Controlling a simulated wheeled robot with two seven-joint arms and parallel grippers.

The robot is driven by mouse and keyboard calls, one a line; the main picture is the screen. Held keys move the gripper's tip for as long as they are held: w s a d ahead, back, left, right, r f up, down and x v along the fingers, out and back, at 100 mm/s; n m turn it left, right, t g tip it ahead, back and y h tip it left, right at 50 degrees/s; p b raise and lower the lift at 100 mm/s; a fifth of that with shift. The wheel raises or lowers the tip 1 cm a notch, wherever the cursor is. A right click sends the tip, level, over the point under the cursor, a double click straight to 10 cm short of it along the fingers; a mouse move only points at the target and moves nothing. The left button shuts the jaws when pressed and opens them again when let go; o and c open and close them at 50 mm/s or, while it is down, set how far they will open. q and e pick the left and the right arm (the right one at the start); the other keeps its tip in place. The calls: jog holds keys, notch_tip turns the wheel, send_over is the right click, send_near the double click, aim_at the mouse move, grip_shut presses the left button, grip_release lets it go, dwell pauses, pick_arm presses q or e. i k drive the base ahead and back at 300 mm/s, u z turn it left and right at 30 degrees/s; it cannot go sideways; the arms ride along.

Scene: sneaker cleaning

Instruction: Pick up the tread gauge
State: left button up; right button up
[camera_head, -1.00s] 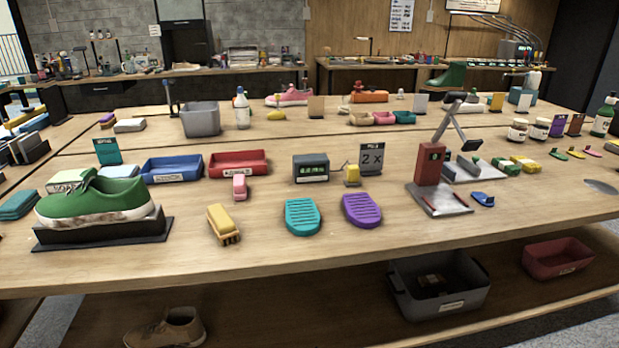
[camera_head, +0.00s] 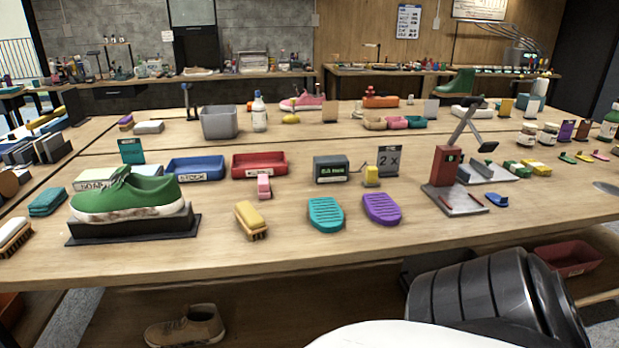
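No object is clearly labelled as the tread gauge, and I cannot tell for certain which one it is. Candidates are a red upright device (camera_head: 446,166) with a grey base plate and a slanted dark arm, standing at the right of the near table, and a small blue piece (camera_head: 496,201) lying beside its base. A small yellow block (camera_head: 371,176) stands by a dark display box (camera_head: 331,169) near the middle. Neither gripper shows; only part of my own dark ribbed arm is at the bottom right, below the table edge. Nothing is seen held.
A green sneaker (camera_head: 127,197) sits on a black stand at the left. A yellow brush (camera_head: 251,219), a teal sole (camera_head: 326,214) and a purple sole (camera_head: 382,208) lie near the front. Blue (camera_head: 196,169) and red (camera_head: 259,165) trays are behind. The front table strip is bare.

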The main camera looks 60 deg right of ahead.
aim_at(371, 172)
jog(key=u, duration=0.05)
jog(key=k, duration=1)
jog(key=z, duration=1.25)
jog(key=i, duration=0.35)
jog(key=z, duration=0.1)
